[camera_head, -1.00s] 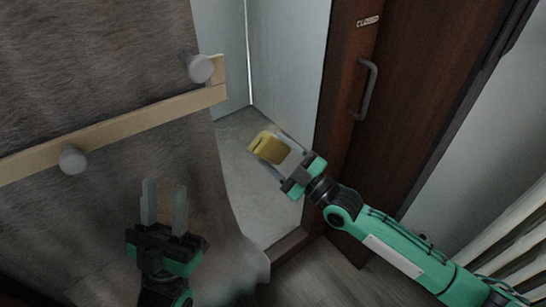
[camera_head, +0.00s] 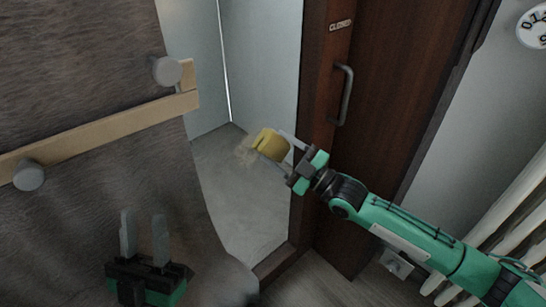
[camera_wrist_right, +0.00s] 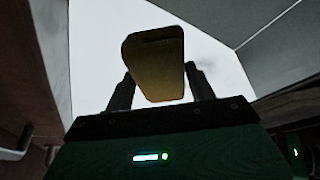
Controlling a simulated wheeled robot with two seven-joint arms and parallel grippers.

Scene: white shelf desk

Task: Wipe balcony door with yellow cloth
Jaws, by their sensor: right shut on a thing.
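The yellow cloth (camera_head: 268,146) is folded into a small block and held in my right gripper (camera_head: 272,148), which is shut on it. In the right wrist view the cloth (camera_wrist_right: 155,64) sits between the two fingers. The cloth is left of the door's edge, in front of the opening; I see no contact with the door. A faint brownish smudge (camera_head: 246,151) shows beside the cloth. My left gripper (camera_head: 143,238) is open and empty at the lower left.
A wooden rail (camera_head: 100,133) with round grey pegs (camera_head: 28,175) runs across a grey furry surface on the left. A white radiator (camera_head: 500,230) stands at the lower right. Pale walls and a grey floor (camera_head: 235,185) show through the opening.

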